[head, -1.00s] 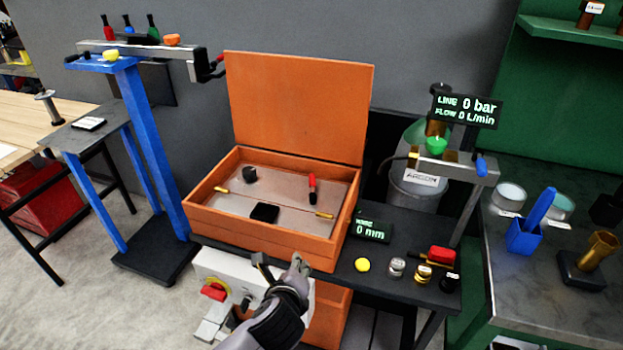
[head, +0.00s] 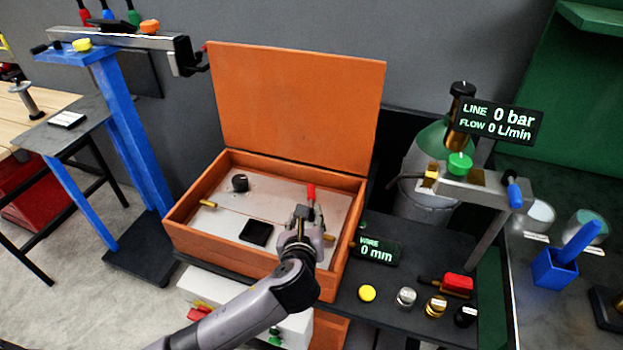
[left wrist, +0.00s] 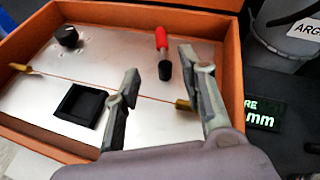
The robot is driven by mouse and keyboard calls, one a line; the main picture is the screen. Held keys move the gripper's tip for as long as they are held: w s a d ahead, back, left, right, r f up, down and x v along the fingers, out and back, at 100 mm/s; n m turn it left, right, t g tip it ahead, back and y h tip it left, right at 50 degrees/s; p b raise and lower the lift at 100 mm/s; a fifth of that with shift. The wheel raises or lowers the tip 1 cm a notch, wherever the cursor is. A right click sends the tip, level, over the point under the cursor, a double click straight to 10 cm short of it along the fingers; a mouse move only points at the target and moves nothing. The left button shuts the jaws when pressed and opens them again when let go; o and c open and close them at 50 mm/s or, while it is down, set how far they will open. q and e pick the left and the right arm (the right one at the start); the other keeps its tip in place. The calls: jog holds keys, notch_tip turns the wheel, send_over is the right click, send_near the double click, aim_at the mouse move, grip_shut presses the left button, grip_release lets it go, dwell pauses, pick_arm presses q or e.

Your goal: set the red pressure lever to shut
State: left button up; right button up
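The red-handled lever (head: 311,192) stands in the right part of the open orange box (head: 188,247), its red grip pointing up. In the left wrist view the lever (left wrist: 162,42) rises from a dark base and lies just beyond the fingertips, between them in the picture. My left gripper (head: 309,214) is over the box's right front area, on the near side of the lever. In the left wrist view its two fingers (left wrist: 160,62) are apart with nothing between them. I cannot tell whether a finger touches the lever. My right gripper is not in view.
In the box are a black knob (head: 240,183), a black square tray (head: 256,233) and a thin wire between brass fittings. The lid (head: 295,110) stands open behind. Displays read line 0 bar, flow 0 L/min (head: 497,122) and wire 0 mm (head: 376,250). Several knobs are at the front right.

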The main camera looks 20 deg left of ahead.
pick_arm(q)
send_near(310, 191)
jog(key=x, duration=0.9)
jog(key=shift+w+f, duration=0.15)
jog(key=shift+w, duration=0.25)
jog(key=shift+w+a, duration=0.1)
jog(key=shift+w, duration=0.15)
jog(key=shift+c, duration=0.2)
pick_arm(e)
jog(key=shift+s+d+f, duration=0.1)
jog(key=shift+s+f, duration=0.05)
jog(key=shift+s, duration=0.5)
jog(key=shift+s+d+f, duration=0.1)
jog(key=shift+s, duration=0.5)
pick_arm(q)
grip_shut()
jog(key=shift+f, duration=0.1)
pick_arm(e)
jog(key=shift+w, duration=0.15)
